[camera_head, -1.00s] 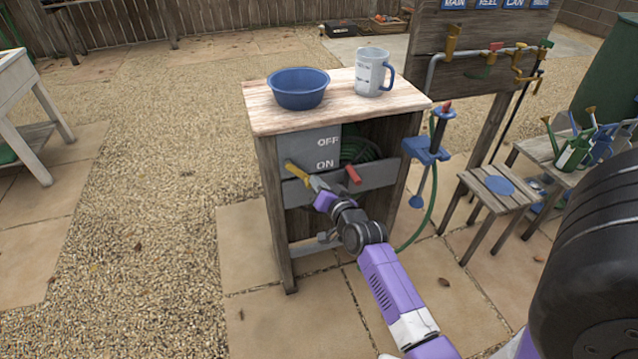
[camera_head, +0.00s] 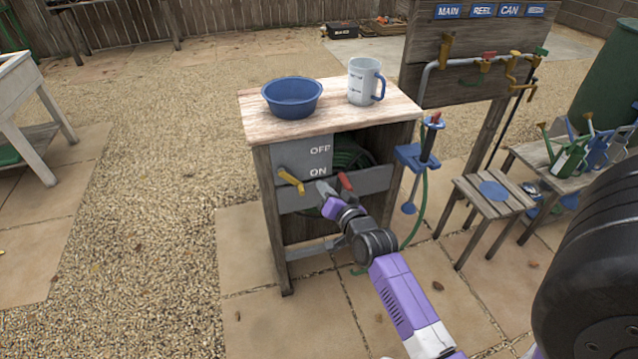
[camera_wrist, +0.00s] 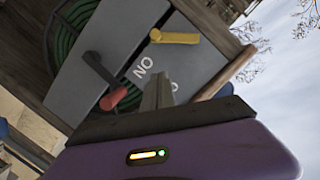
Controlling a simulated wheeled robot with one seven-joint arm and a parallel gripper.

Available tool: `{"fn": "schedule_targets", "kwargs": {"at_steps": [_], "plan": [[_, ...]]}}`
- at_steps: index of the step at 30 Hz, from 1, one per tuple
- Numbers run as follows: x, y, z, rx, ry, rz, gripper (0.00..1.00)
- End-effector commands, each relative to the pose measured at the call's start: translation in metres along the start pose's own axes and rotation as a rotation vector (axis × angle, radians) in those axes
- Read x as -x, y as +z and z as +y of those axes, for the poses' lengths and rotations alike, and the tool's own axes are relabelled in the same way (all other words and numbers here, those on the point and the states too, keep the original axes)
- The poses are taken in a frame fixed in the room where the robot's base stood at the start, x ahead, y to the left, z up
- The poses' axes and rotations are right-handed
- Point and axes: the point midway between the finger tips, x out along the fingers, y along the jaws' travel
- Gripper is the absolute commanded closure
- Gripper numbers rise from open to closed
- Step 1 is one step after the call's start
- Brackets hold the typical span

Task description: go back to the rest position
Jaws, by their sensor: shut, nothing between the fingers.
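My gripper (camera_head: 322,188) is shut and empty, in front of the grey panel of the wooden cabinet (camera_head: 264,200). It sits between a yellow lever (camera_head: 290,180) and a red-handled lever (camera_head: 346,183), apart from the yellow one. In the wrist view my shut fingers (camera_wrist: 158,90) point at the panel. There the yellow lever (camera_wrist: 175,37) is above them and the red handle (camera_wrist: 113,99) is to their left. The yellow lever slants down to the right, beside the word ON.
A blue bowl (camera_head: 292,97) and a measuring jug (camera_head: 366,81) stand on the cabinet top. A blue holder with a spray nozzle (camera_head: 424,157) is on its right side. A small stool (camera_head: 494,194) stands further right. Open gravel (camera_head: 150,200) lies to the left.

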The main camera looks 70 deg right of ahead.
Motion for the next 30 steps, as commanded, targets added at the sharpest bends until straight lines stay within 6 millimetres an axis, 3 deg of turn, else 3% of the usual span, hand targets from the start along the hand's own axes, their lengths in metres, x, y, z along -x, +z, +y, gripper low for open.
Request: {"fn": "schedule_targets", "kwargs": {"at_steps": [3, 10, 24, 28, 30], "plan": [[0.023, 0.000, 0.001, 0.001, 0.002, 0.000, 1.00], [0.051, -0.001, 0.001, 0.000, 0.000, 0.002, 1.00], [0.058, -0.004, -0.001, 0.025, -0.005, 0.012, 1.00], [0.064, -0.025, -0.021, 0.134, -0.048, 0.083, 1.00], [0.083, -0.024, -0.038, 0.226, -0.085, 0.103, 1.00]]}}
